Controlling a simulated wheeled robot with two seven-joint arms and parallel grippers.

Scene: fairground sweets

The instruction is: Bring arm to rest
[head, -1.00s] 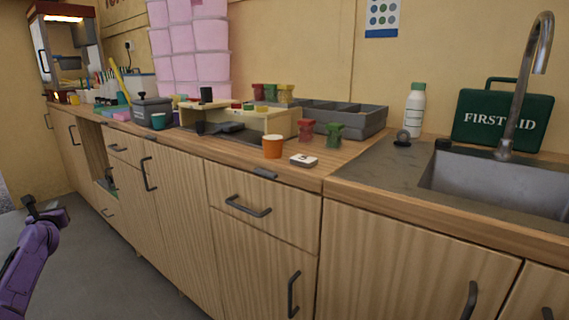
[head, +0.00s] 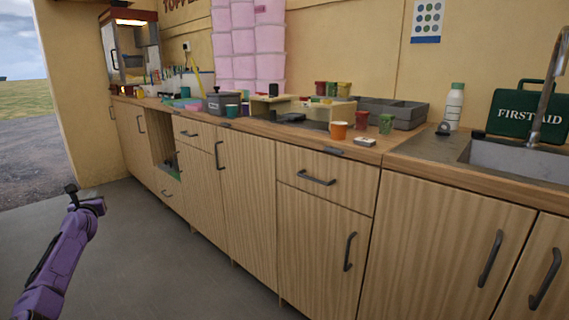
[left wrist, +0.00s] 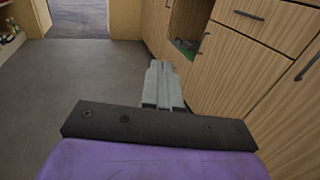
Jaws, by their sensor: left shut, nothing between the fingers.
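My left gripper (head: 72,192) is at the lower left of the head view, at the end of my purple arm. It is over the open floor, apart from the cabinets and the counter. In the left wrist view its pale grey fingers (left wrist: 163,85) are together, with nothing between them. My right gripper is in neither view.
A wooden counter (head: 270,128) with cabinets runs along the wall. On it stand an orange cup (head: 338,130), a grey divided tray (head: 400,113) and a green first aid box (head: 527,112). The grey floor (head: 150,260) is clear; a doorway is at the left.

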